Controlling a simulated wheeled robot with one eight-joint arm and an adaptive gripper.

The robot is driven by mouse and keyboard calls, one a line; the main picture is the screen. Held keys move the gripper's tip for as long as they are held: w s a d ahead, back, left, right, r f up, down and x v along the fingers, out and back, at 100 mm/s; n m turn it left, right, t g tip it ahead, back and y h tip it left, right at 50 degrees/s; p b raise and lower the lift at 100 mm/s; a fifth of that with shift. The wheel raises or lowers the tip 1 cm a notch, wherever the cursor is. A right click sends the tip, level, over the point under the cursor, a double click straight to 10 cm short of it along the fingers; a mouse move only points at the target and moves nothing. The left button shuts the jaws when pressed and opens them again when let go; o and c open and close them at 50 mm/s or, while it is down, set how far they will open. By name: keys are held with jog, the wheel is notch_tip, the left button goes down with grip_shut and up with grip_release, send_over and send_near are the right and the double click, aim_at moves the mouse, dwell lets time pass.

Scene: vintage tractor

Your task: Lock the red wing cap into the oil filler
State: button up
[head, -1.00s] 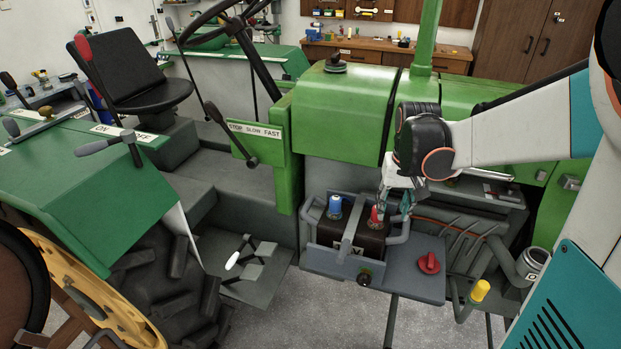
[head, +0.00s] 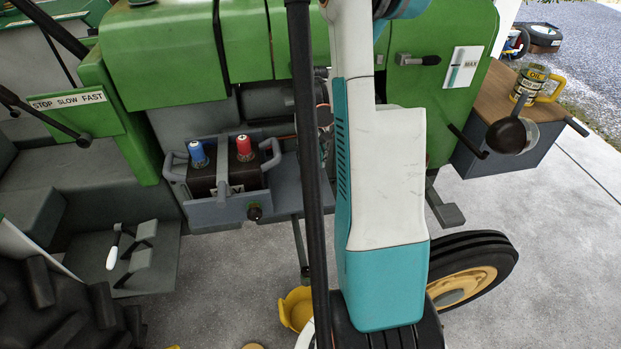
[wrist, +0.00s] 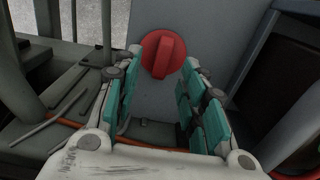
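The red wing cap (wrist: 163,54) lies on a flat grey surface in the wrist view, with its raised wing facing up. My gripper (wrist: 162,80) is open around empty space. Its teal-padded fingers point toward the cap, with their tips near its left and right sides. I cannot tell whether they touch it. In the head view my arm hides the gripper and the cap. I cannot make out the oil filler in either current view.
The battery tray (head: 232,208) holds a battery with blue (head: 198,155) and red (head: 244,149) terminals. A dark box edge (wrist: 280,95) stands right of my fingers.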

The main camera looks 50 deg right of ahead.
aim_at(311, 170)
notch_tip(311, 170, down, 4)
jog(key=shift+a+r+b, duration=0.1)
jog(key=shift+a+b, duration=0.05)
jog(key=shift+b, duration=0.55)
grip_shut()
jog(key=shift+r, duration=0.1)
jog(key=shift+r, duration=0.1)
